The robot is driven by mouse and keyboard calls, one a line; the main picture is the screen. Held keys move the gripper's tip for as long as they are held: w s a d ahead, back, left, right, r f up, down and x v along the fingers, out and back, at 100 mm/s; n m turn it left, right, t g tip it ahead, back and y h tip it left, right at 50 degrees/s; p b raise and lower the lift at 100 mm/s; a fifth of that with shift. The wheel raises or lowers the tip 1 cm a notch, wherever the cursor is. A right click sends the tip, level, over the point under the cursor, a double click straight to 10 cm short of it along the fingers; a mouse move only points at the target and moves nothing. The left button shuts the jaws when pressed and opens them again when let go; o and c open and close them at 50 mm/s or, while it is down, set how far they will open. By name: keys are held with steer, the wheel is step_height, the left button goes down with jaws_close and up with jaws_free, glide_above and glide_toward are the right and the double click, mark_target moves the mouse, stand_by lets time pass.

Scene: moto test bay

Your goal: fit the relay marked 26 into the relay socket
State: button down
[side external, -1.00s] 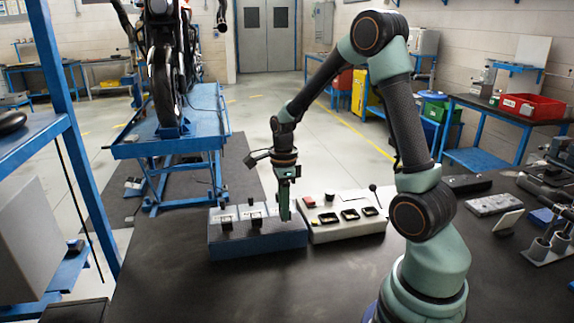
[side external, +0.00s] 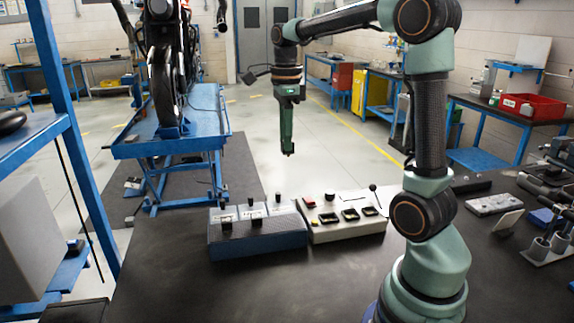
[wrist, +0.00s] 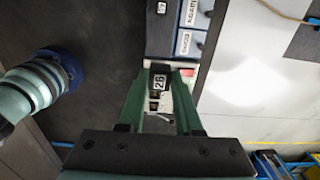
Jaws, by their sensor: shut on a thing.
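My gripper (side external: 288,152) hangs upright, high above the bench near the joint between the blue rack and the pale panel. In the wrist view its green fingers (wrist: 160,88) are shut on the relay marked 26 (wrist: 159,83), a dark block with a white label. In the side view the relay is too small to make out clearly. The pale panel (side external: 346,232) has several dark-framed openings on top. I cannot tell which opening is the relay socket. In the wrist view the panel is partly hidden behind the fingers and relay.
The blue rack (side external: 258,246) left of the panel holds several other dark relays with white labels beside them. A lever (side external: 374,190) stands up at the panel's back right, and a red button (side external: 309,202) sits at its back left. The dark bench in front is clear.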

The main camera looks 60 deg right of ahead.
steer(key=s+d+f, duration=0.6)
steer(key=d+f, duration=0.2)
glide_above(349, 216)
steer(key=shift+f, duration=5.55)
steer(key=shift+f, duration=0.6)
steer(key=c, duration=0.5)
jaws_free()
steer(key=shift+r, duration=0.1)
step_height(349, 216, up, 7)
